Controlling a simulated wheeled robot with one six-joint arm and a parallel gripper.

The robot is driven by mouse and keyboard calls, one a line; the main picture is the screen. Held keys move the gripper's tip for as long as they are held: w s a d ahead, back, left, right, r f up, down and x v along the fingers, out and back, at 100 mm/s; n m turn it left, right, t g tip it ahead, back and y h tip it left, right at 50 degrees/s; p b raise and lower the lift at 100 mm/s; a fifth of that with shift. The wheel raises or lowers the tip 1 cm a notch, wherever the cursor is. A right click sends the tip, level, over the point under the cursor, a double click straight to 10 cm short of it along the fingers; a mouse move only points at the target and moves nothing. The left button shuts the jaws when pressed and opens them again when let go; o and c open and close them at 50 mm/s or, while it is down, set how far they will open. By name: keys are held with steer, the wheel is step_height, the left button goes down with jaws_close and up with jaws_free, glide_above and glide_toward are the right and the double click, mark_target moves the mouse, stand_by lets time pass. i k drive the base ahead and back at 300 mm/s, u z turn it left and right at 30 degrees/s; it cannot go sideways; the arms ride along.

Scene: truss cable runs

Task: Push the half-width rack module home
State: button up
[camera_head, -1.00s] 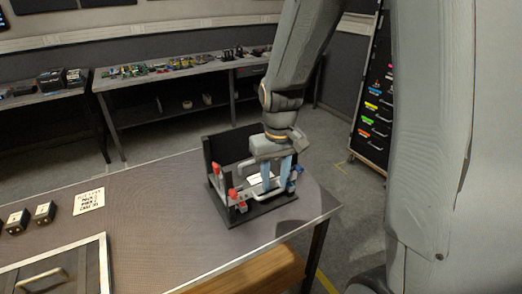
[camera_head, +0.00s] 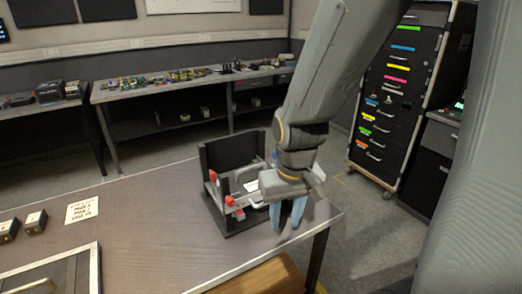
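The black rack frame (camera_head: 232,152) stands upright on the near table, with red knobs (camera_head: 229,200) on its left side. Inside it is a light grey part with a bar handle and a white label (camera_head: 252,185), which looks like the rack module; its exact depth in the frame cannot be told. My gripper (camera_head: 286,229) points down with its two blue fingers apart and nothing between them. In the picture it overlaps the right front of the rack and hides that part. Whether it touches the rack cannot be told.
A white printed card (camera_head: 82,209) and small black blocks (camera_head: 35,222) lie on the table at left. A framed panel (camera_head: 60,275) lies at front left. The table's right edge is close to my gripper. A drawer cabinet (camera_head: 400,95) stands behind at right.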

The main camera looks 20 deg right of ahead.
mark_target(244, 179)
steer(key=k, duration=0.45)
steer(key=z, duration=1.2)
steer(key=i, duration=0.65)
steer(key=u, duration=1.25)
steer(key=i, duration=0.5)
